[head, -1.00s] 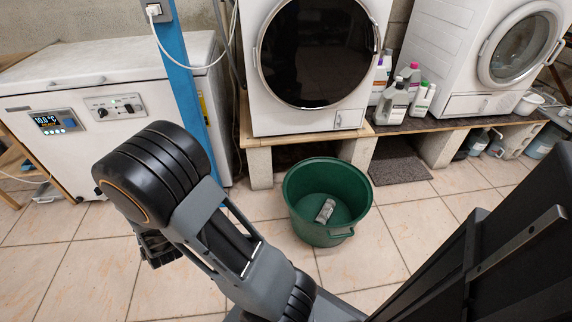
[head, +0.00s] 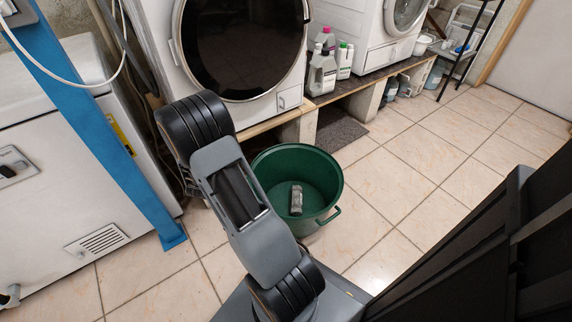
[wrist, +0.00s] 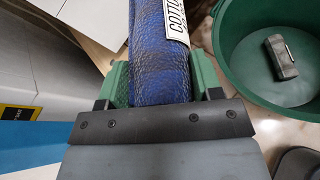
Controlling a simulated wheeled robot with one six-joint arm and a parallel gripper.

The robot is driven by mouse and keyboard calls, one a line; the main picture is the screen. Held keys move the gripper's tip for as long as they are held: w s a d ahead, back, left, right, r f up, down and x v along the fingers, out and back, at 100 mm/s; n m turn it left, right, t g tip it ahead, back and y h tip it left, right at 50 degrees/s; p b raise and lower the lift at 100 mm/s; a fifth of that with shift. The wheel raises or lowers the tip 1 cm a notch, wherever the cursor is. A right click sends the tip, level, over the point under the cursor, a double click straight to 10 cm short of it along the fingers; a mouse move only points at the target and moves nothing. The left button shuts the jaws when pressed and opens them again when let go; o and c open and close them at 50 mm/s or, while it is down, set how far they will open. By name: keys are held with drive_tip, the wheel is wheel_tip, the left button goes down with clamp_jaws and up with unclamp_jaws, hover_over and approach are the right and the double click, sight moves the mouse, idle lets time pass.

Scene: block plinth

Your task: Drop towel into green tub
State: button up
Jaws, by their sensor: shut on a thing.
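The green tub (head: 328,170) stands on the tiled floor in front of the washing machine plinth. A small grey object (head: 296,199) lies inside it on the bottom. In the wrist view the tub (wrist: 226,50) is at the upper right, with the grey object (wrist: 281,57) in it. My gripper (wrist: 160,85) is shut on a rolled blue towel (wrist: 160,55) with a white label, held to the left of the tub in that view. In the head view my arm hides the gripper and the towel.
The washing machine (head: 245,50) stands on a plinth behind the tub. Several detergent bottles (head: 322,72) stand on the plinth's board (head: 370,80). A blue post (head: 90,125) and a white chest freezer (head: 60,190) are at the left. Open floor (head: 440,200) lies to the right.

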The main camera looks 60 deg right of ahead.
drive_tip(key=s+d+f+m+g+h+b, duration=0.1)
drive_tip(key=s+d+f+m+g+b, duration=0.15)
drive_tip(key=s+d+f, duration=0.35)
drive_tip(key=s+d+f+m+g+b, duration=0.1)
drive_tip(key=s+d+m+g, duration=0.25)
drive_tip(key=d, duration=0.55)
drive_tip(key=s+d+f+m+g+h+b, duration=0.1)
drive_tip(key=s+d+f+m+g, duration=0.3)
drive_tip(key=d, duration=0.3)
drive_tip(key=shift+n, duration=0.7)
drive_tip(key=f+b, duration=0.1)
drive_tip(key=f, duration=0.1)
drive_tip(key=f+b, duration=0.1)
drive_tip(key=s+f+b, duration=0.1)
drive_tip(key=f, duration=0.1)
drive_tip(key=shift+d+f, duration=0.25)
drive_tip(key=shift+f, duration=0.1)
drive_tip(key=o, duration=1.1)
